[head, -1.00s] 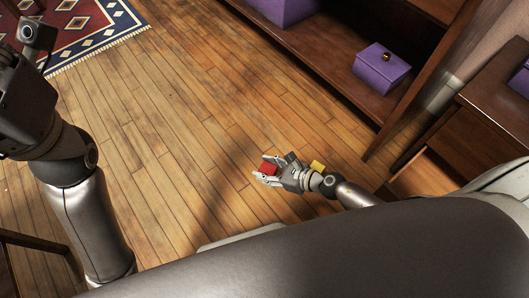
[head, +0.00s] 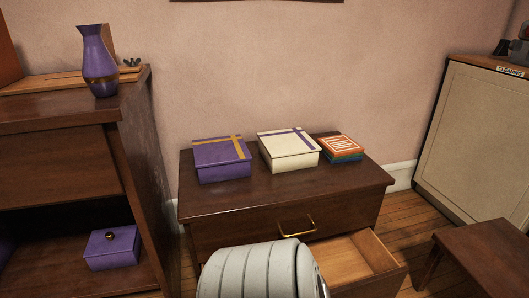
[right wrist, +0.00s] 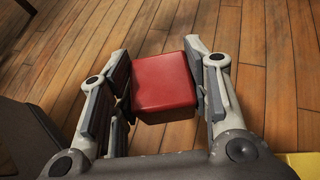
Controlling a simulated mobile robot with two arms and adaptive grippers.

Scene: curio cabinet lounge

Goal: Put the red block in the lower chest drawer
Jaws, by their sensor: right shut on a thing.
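The red block (right wrist: 163,84) shows in the right wrist view, between the two fingers of my right gripper (right wrist: 163,88). The gripper is shut on it, with wooden floor below. In the head view, the chest (head: 285,191) stands against the wall. Its upper drawer (head: 255,231) is closed and has a brass handle. Its lower drawer (head: 375,252) is pulled open, and the part of its inside that shows is bare wood. A grey rounded part of my arm hides the left part of the lower drawer. Neither gripper shows in the head view.
On the chest top are a purple box (head: 221,158), a cream box (head: 288,150) and a stack of books (head: 341,148). A shelf cabinet (head: 140,150) with a purple vase (head: 98,62) stands left. A small table (head: 490,250) stands right. A yellow thing (right wrist: 302,164) shows by my right gripper.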

